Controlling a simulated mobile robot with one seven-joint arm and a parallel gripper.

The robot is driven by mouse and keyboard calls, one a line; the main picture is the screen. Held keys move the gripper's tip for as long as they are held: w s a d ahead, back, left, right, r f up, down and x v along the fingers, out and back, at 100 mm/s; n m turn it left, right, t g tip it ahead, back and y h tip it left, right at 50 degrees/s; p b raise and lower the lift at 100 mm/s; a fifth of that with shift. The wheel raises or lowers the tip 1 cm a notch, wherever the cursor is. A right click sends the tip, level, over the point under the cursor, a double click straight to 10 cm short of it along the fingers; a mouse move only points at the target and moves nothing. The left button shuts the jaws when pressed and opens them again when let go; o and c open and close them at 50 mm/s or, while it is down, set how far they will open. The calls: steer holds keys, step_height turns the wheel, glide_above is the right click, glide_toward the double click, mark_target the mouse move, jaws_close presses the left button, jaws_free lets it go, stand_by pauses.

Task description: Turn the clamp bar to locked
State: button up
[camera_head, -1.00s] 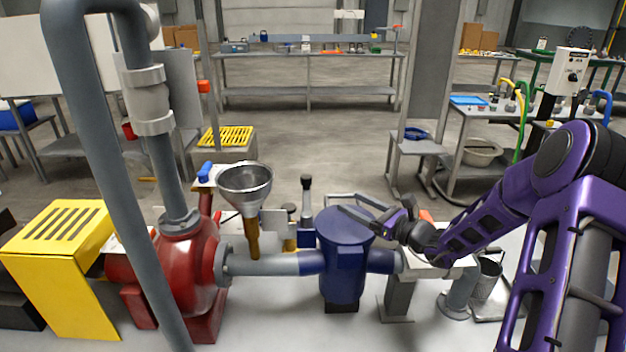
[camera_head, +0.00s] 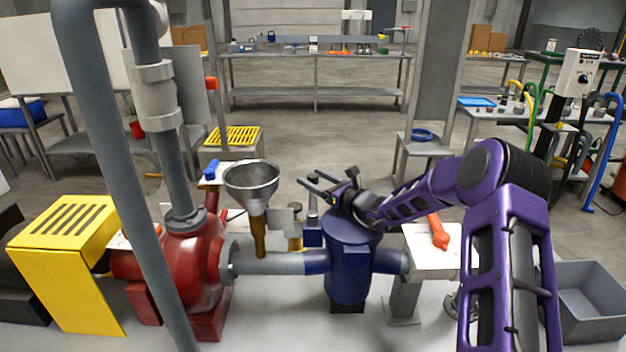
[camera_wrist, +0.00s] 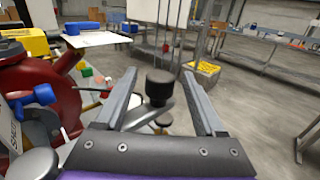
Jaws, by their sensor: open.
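A black knob (camera_wrist: 159,86) on a grey bar (camera_wrist: 150,116) shows between my fingers in the wrist view; it looks like the clamp bar's handle. In the head view its grey stem (camera_head: 312,203) stands behind the blue filter vessel (camera_head: 350,262), at its upper left. My gripper (camera_head: 309,178) reaches over the vessel's top from the right, with its fingers pointing left. It is open, with one finger on each side of the knob in the wrist view (camera_wrist: 159,74). Clear gaps show beside the knob. My gripper hides part of the vessel's top and the bar's lower end.
A metal funnel (camera_head: 252,182) stands left of the bar, close to my fingertips. A red pump (camera_head: 195,268) and tall grey pipe (camera_head: 125,190) are farther left. An orange object (camera_head: 438,231) lies on a white stand at right. A grey bin (camera_head: 590,300) is at far right.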

steer(key=shift+w+a, duration=0.2)
jaws_close()
stand_by(0.3)
stand_by(1.1)
